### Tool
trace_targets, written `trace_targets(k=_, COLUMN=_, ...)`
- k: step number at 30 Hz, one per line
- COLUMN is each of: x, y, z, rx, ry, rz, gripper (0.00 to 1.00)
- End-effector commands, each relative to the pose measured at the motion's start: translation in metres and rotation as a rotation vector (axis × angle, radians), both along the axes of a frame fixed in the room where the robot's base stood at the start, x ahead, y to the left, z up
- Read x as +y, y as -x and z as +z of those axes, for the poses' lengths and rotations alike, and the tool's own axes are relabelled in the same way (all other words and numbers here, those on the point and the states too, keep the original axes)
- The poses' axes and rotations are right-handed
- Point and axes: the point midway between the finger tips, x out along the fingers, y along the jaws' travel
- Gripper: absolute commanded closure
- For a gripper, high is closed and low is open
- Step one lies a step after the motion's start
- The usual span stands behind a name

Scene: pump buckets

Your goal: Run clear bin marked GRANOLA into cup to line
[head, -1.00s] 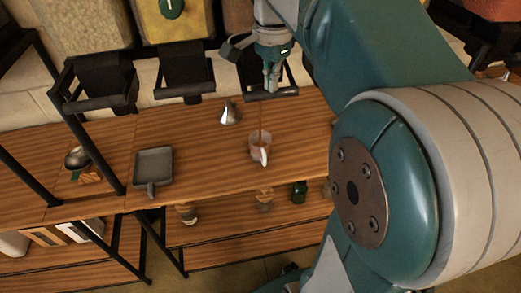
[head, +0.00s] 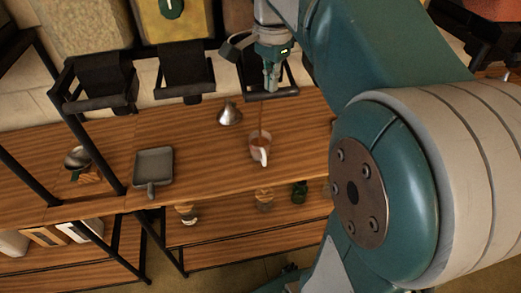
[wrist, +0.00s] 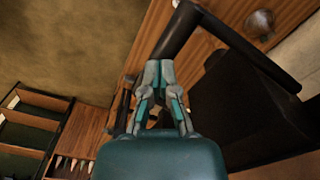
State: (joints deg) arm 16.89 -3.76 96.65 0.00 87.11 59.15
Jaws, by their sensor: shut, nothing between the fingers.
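A clear cup (head: 259,142) with a white handle stands on the wooden counter in the head view. A thin brown stream runs down into it from the dispenser above. The cup's contents look brownish, but I cannot make out the line or exact level. The dispenser's black lever frame (head: 285,92) shows beside my gripper, and also in the wrist view (wrist: 222,32). My gripper (head: 271,86) is shut and empty, pointing down at this lever; it also shows in the wrist view (wrist: 160,68). The brown bin (head: 238,15) above is partly hidden by my arm. No GRANOLA marking is readable.
A metal funnel (head: 230,114) stands just behind the cup. A grey square pan (head: 153,167) lies to its left. Other bins, one yellow (head: 185,25), hang along the back. Small jars (head: 299,191) stand on the lower shelf. Bare counter lies between pan and cup.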

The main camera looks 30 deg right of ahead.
Motion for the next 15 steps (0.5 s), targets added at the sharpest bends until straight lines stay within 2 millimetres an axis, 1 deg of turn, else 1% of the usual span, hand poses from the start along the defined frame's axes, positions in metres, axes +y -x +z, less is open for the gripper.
trace_targets(k=9, x=0.000, y=0.000, z=0.001, rx=0.000, ry=0.000, rz=0.000, gripper=1.00)
trace_targets(k=11, x=0.000, y=-0.001, z=0.007, rx=-0.002, ry=0.000, rz=0.000, gripper=1.00)
trace_targets(k=15, x=0.000, y=0.000, z=0.031, rx=-0.003, ry=0.001, rz=0.000, gripper=1.00)
